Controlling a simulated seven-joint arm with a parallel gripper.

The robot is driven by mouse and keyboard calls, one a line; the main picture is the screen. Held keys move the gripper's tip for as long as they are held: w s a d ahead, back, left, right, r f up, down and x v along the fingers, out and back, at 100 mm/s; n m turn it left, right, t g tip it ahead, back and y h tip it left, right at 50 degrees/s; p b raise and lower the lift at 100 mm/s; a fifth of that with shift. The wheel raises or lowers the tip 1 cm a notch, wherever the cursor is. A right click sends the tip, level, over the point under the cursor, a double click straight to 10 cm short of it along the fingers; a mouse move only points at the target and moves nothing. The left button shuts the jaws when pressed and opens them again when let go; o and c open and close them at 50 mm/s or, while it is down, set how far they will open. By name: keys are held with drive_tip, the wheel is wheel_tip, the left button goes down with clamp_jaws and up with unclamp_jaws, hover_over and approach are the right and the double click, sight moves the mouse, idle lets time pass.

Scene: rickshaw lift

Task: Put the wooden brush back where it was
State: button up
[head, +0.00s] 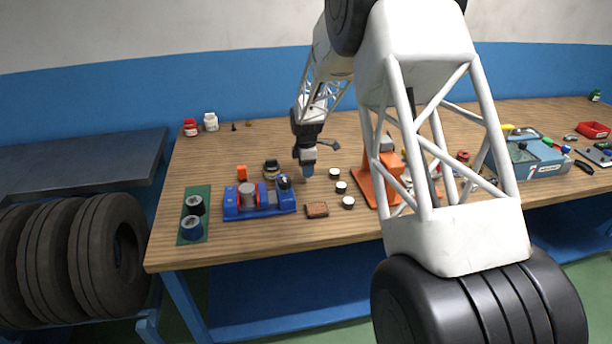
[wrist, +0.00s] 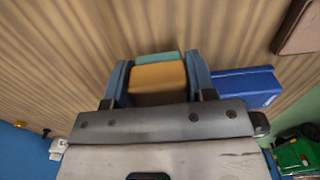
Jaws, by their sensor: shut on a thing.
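My gripper (head: 308,172) is over the middle of the workbench, behind the brown block and left of the small white-topped cylinders. In the wrist view its two blue fingers (wrist: 158,92) are shut on a block with a tan, wood-coloured body and a teal part beyond it. I take this to be the wooden brush (wrist: 157,78); bristles cannot be made out. In the head view the held thing is largely hidden by the fingers. I cannot tell whether it touches the bench top.
The workbench (head: 265,240) holds a blue device (head: 258,202), a brown block (head: 316,210), an orange block (head: 242,173) and a green mat (head: 190,238) with dark cylinders. Several white-topped cylinders (head: 341,187) and an orange stand (head: 368,190) are to the right.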

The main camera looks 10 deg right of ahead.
sight(306, 181)
drive_tip(key=shift+f, duration=1.7)
drive_tip(key=shift+f, duration=0.15)
drive_tip(key=o, duration=0.9)
wheel_tip(306, 181, up, 12)
drive_tip(key=shift+r, duration=0.15)
